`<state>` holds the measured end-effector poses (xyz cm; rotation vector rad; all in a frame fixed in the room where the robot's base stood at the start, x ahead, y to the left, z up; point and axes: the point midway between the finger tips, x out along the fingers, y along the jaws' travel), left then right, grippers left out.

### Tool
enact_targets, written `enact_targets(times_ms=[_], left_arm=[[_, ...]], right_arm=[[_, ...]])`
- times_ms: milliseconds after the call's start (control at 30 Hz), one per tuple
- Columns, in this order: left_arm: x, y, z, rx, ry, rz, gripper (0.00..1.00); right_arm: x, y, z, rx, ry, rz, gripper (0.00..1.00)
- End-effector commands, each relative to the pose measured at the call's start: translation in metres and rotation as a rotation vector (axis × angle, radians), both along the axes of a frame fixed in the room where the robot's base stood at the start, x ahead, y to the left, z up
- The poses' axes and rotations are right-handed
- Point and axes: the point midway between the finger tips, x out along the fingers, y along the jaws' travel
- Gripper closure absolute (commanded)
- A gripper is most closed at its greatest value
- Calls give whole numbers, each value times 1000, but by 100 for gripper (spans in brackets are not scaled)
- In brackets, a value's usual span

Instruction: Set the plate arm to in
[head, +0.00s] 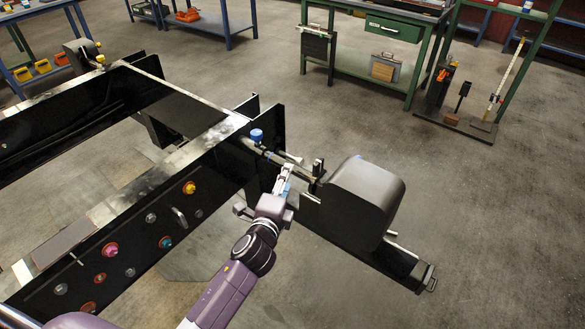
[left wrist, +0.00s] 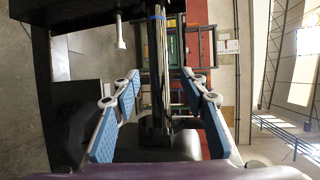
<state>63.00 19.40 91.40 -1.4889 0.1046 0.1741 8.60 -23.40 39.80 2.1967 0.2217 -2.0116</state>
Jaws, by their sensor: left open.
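My left gripper (head: 287,178) is at the rod, between the frame and the housing. In the left wrist view, my left gripper (left wrist: 160,85) is open, its blue-padded fingers on either side of the rod (left wrist: 159,55) with visible gaps. The rod has a blue band near its far end. My right gripper is not in view.
A dark bar with a handle (head: 410,265) lies under the housing and sticks out to the right. Colored knobs (head: 110,249) dot the frame's side. A green workbench (head: 400,60) stands at the back. The floor to the right is clear.

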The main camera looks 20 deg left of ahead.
Motion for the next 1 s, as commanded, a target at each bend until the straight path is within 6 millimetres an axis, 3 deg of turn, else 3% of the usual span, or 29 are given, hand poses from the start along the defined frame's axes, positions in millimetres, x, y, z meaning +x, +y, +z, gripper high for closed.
enact_targets(times_ms=[300, 467, 867, 1000], left_arm=[[46, 2, -8, -5, 2, 1, 60], [61, 3, -12, -4, 1, 1, 60], [67, 3, -14, -5, 3, 0, 60], [67, 3, -14, -6, 3, 0, 74]], right_arm=[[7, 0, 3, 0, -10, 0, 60], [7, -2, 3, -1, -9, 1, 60], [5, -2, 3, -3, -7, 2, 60], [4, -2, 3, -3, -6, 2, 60]])
